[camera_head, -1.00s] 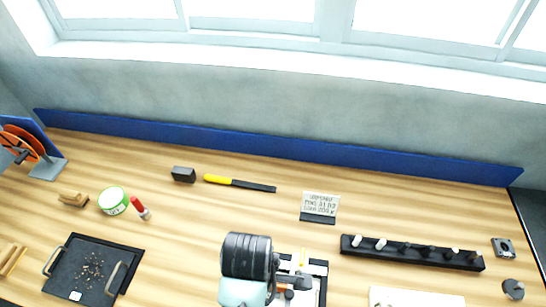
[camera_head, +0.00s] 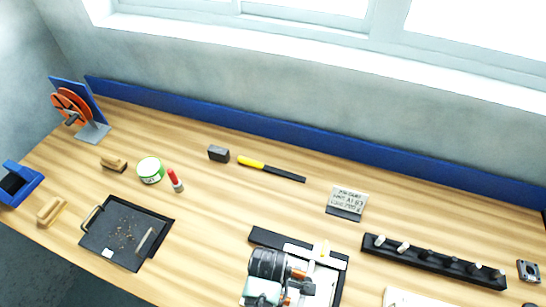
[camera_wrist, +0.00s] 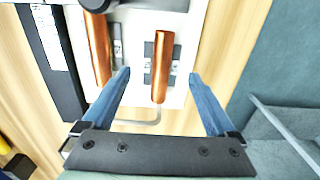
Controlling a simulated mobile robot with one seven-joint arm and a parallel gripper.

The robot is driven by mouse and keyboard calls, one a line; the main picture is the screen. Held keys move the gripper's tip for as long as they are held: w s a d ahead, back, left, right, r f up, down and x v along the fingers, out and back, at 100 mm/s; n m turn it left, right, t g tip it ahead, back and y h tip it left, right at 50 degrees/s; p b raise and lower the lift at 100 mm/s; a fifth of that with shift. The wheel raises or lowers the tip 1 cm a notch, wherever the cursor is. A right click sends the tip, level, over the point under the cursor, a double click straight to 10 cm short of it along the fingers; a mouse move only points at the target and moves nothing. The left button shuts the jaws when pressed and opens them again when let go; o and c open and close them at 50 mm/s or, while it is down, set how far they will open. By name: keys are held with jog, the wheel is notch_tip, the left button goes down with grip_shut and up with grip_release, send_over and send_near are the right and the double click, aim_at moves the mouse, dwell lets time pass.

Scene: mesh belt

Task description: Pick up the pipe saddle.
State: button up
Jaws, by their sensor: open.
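My gripper (camera_wrist: 159,76) is open, with its two blue fingers spread in the wrist view. A copper tube-shaped piece (camera_wrist: 161,62) lies between the fingers in that view, with clear space on both sides. A second copper piece (camera_wrist: 97,48) lies just left of the left finger. Both lie over a white board (camera_wrist: 133,22), with small grey plates beside them. I cannot tell for certain which part is the pipe saddle. In the head view my arm covers part of the white board (camera_head: 322,278), and small orange pieces show beside it.
A black rack with several pegs (camera_head: 434,262) stands to the right, and a sign (camera_head: 348,201) behind the board. A dark tray (camera_head: 125,233), green-rimmed tin (camera_head: 150,170), red-capped tube (camera_head: 175,181) and yellow-handled tool (camera_head: 270,168) lie left. Bare bench separates the tray from the board.

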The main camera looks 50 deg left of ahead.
jog(key=shift+f, duration=0.25)
jog(key=shift+c, duration=0.3)
grip_shut()
jog(key=shift+r, duration=0.15)
notch_tip(320, 180, up, 10)
jog(key=b, duration=0.1)
dwell(0.4)
jog(key=shift+f, duration=0.2)
